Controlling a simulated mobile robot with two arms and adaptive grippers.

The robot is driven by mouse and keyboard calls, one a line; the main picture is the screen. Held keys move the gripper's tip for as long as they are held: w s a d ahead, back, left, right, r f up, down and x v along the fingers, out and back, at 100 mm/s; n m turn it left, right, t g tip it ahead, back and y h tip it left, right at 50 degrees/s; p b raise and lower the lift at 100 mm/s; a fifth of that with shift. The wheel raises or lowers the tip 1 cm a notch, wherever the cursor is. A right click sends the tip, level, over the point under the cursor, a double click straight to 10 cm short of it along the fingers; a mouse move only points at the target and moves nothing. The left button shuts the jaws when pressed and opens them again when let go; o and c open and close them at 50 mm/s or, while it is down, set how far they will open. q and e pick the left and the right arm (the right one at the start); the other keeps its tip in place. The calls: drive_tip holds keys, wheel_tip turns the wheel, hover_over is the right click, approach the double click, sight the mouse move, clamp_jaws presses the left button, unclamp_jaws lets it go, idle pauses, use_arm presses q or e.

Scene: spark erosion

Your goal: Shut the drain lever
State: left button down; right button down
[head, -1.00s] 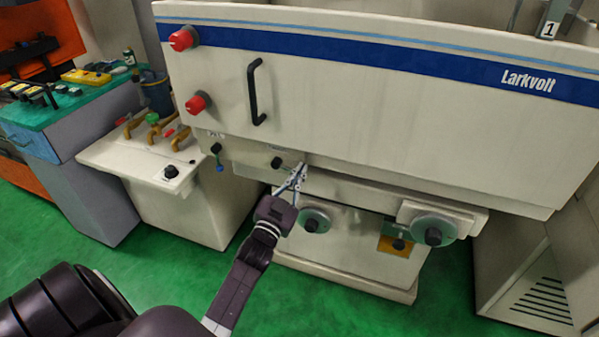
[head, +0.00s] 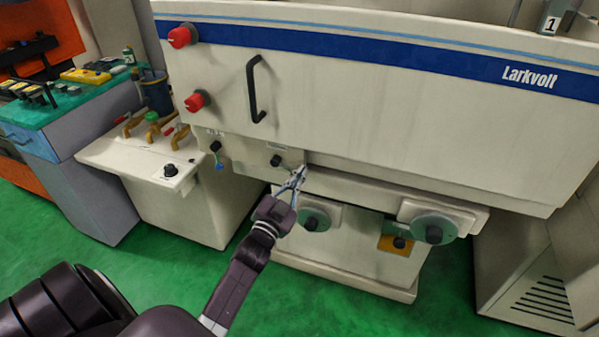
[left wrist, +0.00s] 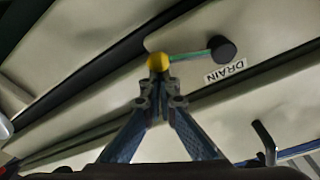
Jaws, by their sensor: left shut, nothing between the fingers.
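The drain lever shows in the left wrist view with a black hub (left wrist: 222,49), a thin green arm and a yellow ball end (left wrist: 158,63). A "DRAIN" label (left wrist: 226,72) sits beside the hub. In the head view the lever's black hub (head: 276,160) is on the lower front of the large cream machine, its arm reaching right toward my left gripper (head: 301,171). My left gripper (left wrist: 160,92) is shut and empty, its fingertips right at the yellow ball; I cannot tell whether they touch. My right gripper is not in view.
A second lever with a blue end (head: 219,166) hangs to the left. A cream side cabinet (head: 140,160) stands at left. Green floor is clear in front.

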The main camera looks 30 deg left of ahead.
use_arm(q)
drive_tip(key=a+f+m+g+h+b, duration=0.1)
drive_tip(key=a+f+m, duration=0.2)
drive_tip(key=m, duration=0.4)
drive_tip(key=s+a+f+m+g+h+b, duration=0.1)
drive_tip(key=a+f+m, duration=0.2)
drive_tip(key=m, duration=0.5)
drive_tip(key=shift+s+f+b, duration=0.2)
drive_tip(key=shift+f+b, duration=0.1)
drive_tip(key=shift+f, duration=0.25)
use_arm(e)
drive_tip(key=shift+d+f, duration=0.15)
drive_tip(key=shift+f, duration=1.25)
